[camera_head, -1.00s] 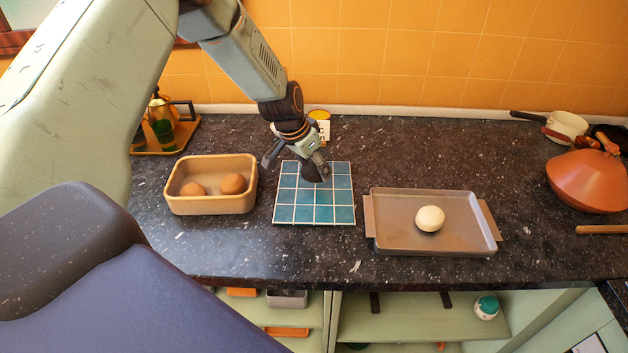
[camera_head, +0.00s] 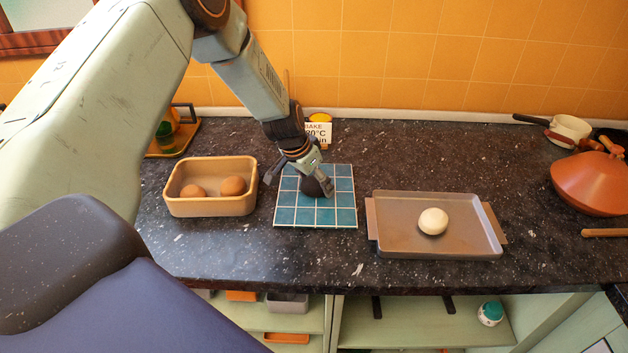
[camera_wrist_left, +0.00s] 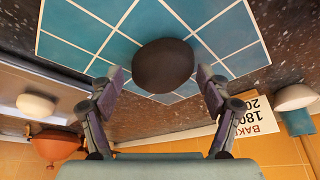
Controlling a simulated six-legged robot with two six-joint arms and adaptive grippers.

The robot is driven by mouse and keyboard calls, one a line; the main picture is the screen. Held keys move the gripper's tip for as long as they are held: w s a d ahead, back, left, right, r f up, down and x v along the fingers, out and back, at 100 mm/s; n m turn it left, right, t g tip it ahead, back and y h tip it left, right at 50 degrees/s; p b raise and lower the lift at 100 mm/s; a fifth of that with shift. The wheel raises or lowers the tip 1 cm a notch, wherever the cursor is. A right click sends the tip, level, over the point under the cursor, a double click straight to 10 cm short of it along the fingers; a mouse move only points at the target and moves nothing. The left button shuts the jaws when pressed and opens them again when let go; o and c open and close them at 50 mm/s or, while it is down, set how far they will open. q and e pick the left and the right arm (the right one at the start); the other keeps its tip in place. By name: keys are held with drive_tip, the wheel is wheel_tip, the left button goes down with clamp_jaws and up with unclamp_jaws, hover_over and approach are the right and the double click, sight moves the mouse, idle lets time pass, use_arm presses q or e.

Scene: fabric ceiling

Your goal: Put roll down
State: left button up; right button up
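My left gripper (camera_head: 299,182) reaches down from behind. Its fingers (camera_wrist_left: 163,76) are spread on both sides of the roll, with a narrow gap showing at each side; it looks open. One finger partly covers the roll in the head view. My right gripper is in neither view.
A tan bin (camera_head: 211,207) with two brown rolls stands left of the board. A metal tray (camera_head: 392,235) holding a white dough ball (camera_head: 433,221) is at right. A small sign (camera_head: 319,134) stands behind. An orange lidded pot (camera_head: 592,183) is far right. The counter front is clear.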

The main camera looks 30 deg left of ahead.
use_arm(q)
drive_tip(key=shift+o, duration=0.3)
drive_tip(key=shift+w, duration=0.1)
drive_tip(key=shift+a, duration=0.1)
drive_tip(key=shift+s+r, duration=0.1)
drive_tip(key=shift+s, duration=0.1)
drive_tip(key=p+v, duration=0.9)
drive_tip(key=v, duration=0.3)
drive_tip(key=shift+w, duration=0.15)
